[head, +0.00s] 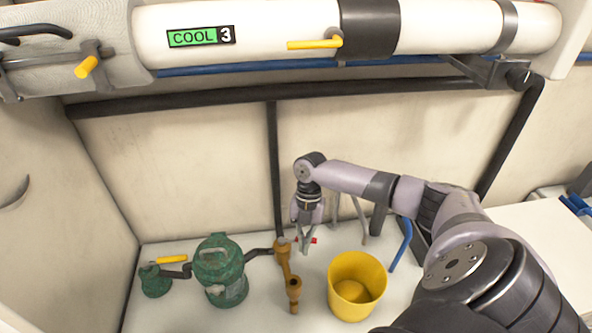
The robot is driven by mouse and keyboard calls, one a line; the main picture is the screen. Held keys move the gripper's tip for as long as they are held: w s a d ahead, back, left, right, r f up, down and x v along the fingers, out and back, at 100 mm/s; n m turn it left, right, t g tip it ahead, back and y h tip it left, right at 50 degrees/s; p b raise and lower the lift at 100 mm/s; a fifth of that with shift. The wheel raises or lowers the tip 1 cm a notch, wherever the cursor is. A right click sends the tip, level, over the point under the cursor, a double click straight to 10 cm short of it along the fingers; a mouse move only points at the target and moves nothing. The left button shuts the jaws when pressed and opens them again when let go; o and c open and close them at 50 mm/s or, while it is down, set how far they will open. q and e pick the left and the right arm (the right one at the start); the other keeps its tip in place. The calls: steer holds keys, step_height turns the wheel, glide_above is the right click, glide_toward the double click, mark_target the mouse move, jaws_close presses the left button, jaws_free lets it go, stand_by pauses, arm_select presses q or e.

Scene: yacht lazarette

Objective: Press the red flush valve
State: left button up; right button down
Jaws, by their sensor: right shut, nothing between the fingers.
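A small red piece (313,240), which looks like the red flush valve, shows just right of my right gripper's fingertips. Most of it is hidden behind the gripper. My right gripper (305,250) points down, is shut and holds nothing. Its tips are beside the red piece and the top of a brass-coloured fitting (283,258). I cannot tell whether they touch either one. My left gripper is not in view.
A green strainer (219,270) and a smaller green fitting (155,281) with a yellow lever (171,260) stand to the left. A yellow bucket (341,300) stands right of a brass pipe (294,290). A white pipe (270,28) marked COOL 3 runs above.

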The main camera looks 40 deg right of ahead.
steer(key=shift+w+d, duration=0.4)
steer(key=shift+d, duration=0.4)
steer(key=shift+w+d, duration=0.1)
steer(key=shift+d, duration=0.1)
steer(key=v, duration=0.7)
steer(key=shift+r, duration=0.3)
steer(key=shift+f, duration=0.1)
stand_by(0.4)
